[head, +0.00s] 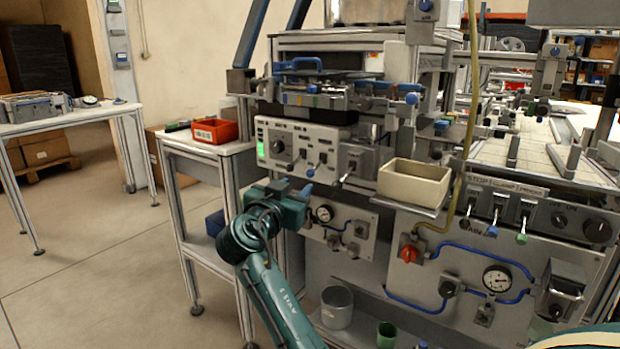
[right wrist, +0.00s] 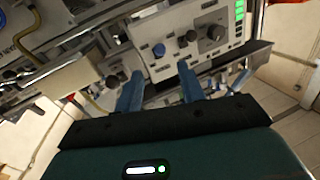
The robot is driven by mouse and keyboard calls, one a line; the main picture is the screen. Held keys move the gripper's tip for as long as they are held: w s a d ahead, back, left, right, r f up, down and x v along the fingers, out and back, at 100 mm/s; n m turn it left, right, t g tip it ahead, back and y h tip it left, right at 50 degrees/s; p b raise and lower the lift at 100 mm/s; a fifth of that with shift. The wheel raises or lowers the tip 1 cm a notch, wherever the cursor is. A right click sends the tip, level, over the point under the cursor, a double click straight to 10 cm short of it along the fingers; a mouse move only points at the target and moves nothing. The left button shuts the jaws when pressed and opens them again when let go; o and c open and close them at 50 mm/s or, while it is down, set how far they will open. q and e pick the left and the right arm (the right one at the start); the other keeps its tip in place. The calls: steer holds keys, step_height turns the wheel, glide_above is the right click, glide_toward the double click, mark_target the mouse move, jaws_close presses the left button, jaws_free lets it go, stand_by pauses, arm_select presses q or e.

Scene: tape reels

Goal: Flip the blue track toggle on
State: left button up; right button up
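The blue toggle (head: 310,172) is a blue-tipped lever on the light control panel (head: 338,158). In the head view its lever slants down and out from the panel. In the right wrist view the blue tip (right wrist: 158,50) shows beyond my fingers, end-on, so its position is hard to read there. My right gripper (head: 305,190) is just below and in front of the panel. In the right wrist view the right gripper (right wrist: 161,92) has its two blue fingers apart with nothing between them. It appears apart from the toggle. My left gripper is not in view.
A dark-tipped lever and a round knob (head: 278,147) sit left of the blue toggle; a boxed lever (head: 352,163) is to its right. A cream bin (head: 413,183) juts out farther right. A red bin (head: 214,131) stands on the side table. Gauges and valves lie below.

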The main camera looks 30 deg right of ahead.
mark_target(309, 175)
steer(key=x, duration=1)
jaws_close()
stand_by(0.4)
